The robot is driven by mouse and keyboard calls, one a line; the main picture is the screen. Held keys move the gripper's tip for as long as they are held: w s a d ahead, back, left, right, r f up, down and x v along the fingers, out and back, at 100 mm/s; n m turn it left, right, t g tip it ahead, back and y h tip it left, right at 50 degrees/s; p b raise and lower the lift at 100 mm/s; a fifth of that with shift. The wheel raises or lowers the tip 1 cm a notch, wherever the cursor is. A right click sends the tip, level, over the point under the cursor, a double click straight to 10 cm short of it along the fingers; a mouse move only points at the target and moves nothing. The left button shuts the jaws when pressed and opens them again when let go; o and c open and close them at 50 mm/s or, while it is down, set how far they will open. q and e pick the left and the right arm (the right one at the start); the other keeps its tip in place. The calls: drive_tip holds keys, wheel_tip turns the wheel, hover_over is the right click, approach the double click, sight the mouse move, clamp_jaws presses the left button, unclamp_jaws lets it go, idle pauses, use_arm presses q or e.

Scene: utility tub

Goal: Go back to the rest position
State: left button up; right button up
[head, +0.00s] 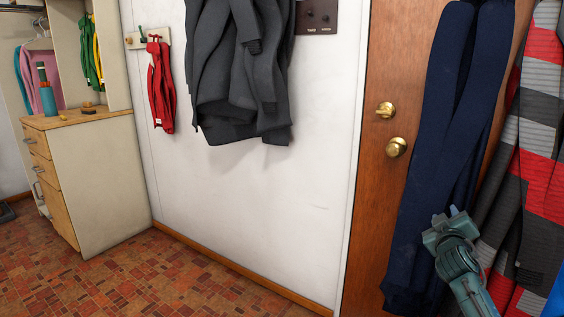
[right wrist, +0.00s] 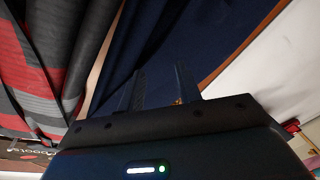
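My right gripper (head: 447,214) is at the lower right of the head view, in front of hanging dark blue trousers (head: 445,120). In the right wrist view its two fingers (right wrist: 162,86) stand apart with nothing between them. Dark blue cloth (right wrist: 165,45) lies beyond the fingertips there. I cannot tell whether the gripper touches the cloth. My left gripper is not in view.
A red, grey and black striped garment (head: 545,120) hangs close to the right of my right arm. A wooden door (head: 385,200) with brass knobs is behind the trousers. A drawer cabinet (head: 105,185) stands at left. The tiled floor (head: 165,275) is clear.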

drive_tip(key=w+a+t+y, duration=0.1)
drive_tip(key=w+a+y, duration=0.1)
drive_tip(key=a+y, duration=0.35)
drive_tip(key=s+a+f+n+g+y, duration=0.2)
drive_tip(key=s+a+f+y, duration=0.2)
drive_tip(key=s+a+f, duration=1.15)
drive_tip(key=s+a+r+y, duration=0.1)
drive_tip(key=s+a, duration=0.3)
drive_tip(key=s, duration=0.7)
drive_tip(key=s+a+r+g+y, duration=0.1)
drive_tip(key=s+a, duration=0.3)
drive_tip(key=s, duration=0.8)
drive_tip(key=shift+s+a+r+m+g+y, duration=0.2)
drive_tip(key=shift+r+m+g+y, duration=0.15)
drive_tip(key=shift+m+y, duration=0.1)
